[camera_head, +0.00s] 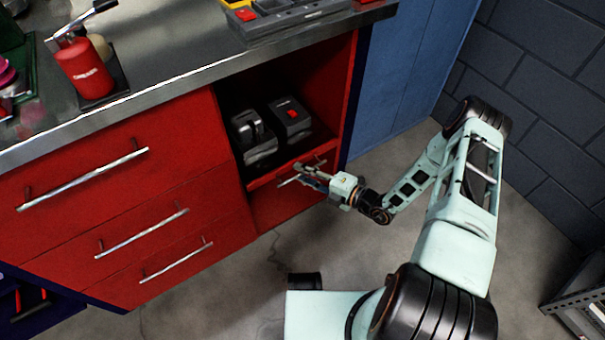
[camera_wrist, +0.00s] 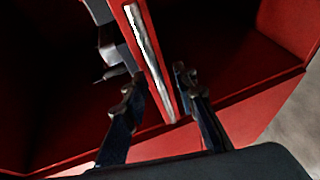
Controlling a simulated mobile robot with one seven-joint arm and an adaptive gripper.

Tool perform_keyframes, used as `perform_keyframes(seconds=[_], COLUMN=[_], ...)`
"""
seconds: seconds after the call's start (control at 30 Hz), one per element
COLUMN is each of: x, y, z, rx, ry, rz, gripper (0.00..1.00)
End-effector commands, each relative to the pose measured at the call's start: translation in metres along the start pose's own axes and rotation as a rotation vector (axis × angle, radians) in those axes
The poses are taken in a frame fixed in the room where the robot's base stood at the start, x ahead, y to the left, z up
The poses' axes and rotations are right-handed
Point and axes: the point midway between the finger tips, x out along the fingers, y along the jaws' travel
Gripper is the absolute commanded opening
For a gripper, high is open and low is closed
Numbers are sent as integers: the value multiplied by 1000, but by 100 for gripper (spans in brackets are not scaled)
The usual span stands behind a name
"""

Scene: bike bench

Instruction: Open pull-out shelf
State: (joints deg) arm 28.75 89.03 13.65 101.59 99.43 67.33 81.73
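The pull-out shelf (camera_head: 262,180) is in the open compartment of the red cabinet, right of the drawers. Its red front lip carries a silver bar handle (camera_head: 287,181). In the wrist view, the red front (camera_wrist: 155,80) with the silver bar (camera_wrist: 145,45) runs steeply between my fingers. My gripper (camera_head: 308,174) is at the shelf front, near the handle's right part. In the wrist view my gripper (camera_wrist: 158,85) has its fingers apart, one on each side of the red front, with a visible gap at left. Contact with the handle cannot be told.
Two dark tool cases (camera_head: 291,115) sit on the shelf. Red drawers (camera_head: 130,205) with silver handles are at left. The worktop (camera_head: 190,45) holds a red bottle (camera_head: 84,68) and a grey tray (camera_head: 290,18). A blue cabinet (camera_head: 400,70) stands at right. Floor in front (camera_head: 230,290) is clear.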

Motion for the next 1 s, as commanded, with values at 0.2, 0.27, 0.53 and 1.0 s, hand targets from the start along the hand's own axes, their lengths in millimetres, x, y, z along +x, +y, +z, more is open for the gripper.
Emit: perform_keyframes(seconds=[0.2,0.27,0.53,1.0], x=[2,2,2,1], y=[0,0,0,0], z=[0,0,0,1], rx=[0,0,0,-1], ry=[0,0,0,0], rz=[0,0,-1,0], gripper=[26,26,0,0])
